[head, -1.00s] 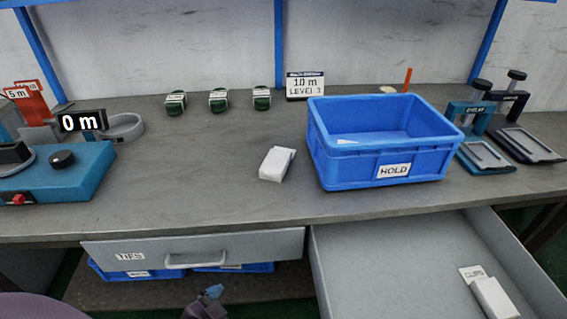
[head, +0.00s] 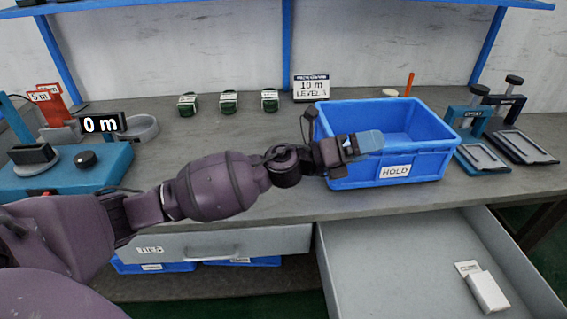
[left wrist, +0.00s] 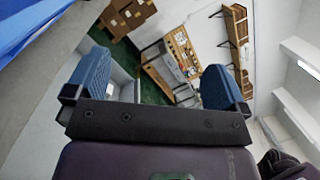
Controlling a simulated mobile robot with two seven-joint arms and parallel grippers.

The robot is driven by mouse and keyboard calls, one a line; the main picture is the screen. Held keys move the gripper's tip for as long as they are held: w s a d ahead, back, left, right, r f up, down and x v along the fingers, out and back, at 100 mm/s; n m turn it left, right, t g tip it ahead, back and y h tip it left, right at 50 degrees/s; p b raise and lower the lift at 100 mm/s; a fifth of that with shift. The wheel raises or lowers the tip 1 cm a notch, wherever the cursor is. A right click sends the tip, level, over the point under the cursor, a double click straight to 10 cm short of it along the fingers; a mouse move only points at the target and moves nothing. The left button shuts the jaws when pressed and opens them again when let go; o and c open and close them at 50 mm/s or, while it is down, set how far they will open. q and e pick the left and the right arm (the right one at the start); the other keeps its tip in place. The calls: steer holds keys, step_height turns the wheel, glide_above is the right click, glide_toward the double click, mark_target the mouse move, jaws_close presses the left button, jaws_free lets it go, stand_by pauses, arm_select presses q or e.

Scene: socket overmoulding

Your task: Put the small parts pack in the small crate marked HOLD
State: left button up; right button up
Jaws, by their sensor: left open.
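The blue crate marked HOLD (head: 425,165) stands on the bench right of centre. The visible part of its inside looks empty; my left gripper covers part of it. My left gripper (head: 362,145) is at the crate's front left, with its blue fingertips over the near rim in the picture. In the left wrist view the two blue fingers stand wide apart (left wrist: 157,82) with nothing between them. The white pack seen earlier on the bench left of the crate is now hidden behind my left arm. My right gripper is not in view.
An open drawer (head: 400,270) at the front right holds a white pack (head: 487,291) beside a label. Clamp-like tools (head: 480,130) are right of the crate. A teal measuring device (head: 85,165) is left.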

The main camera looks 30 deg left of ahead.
arm_select(q)
steer(key=w+a+f+m+g+y, duration=0.25)
steer(key=a+m+y, duration=0.25)
steer(key=a+m, duration=0.45)
steer(key=w+a+f+m+g+y+p, duration=0.1)
steer(key=a+f+m+g+y, duration=0.4)
steer(key=m, duration=0.8)
steer(key=w+a+f+m+g+y, duration=0.1)
steer(key=w+a+f+m+y, duration=0.1)
steer(key=a+m+y, duration=0.7)
steer(key=f+h, duration=0.1)
steer(key=w+f+m, duration=0.1)
steer(key=f, duration=0.1)
steer(key=f+h+b, duration=0.1)
steer(key=shift+w+d+f+m+h, duration=0.1)
steer(key=shift+w+f+m+h, duration=0.2)
steer(key=shift+w+f+m, duration=0.1)
steer(key=x, duration=0.1)
steer(key=b+x, duration=0.1)
steer(key=x, duration=0.2)
steer(key=shift+s+d+f, duration=0.15)
steer(key=shift+d+f, duration=0.05)
steer(key=shift+f, duration=0.45)
steer(key=shift+a, duration=0.1)
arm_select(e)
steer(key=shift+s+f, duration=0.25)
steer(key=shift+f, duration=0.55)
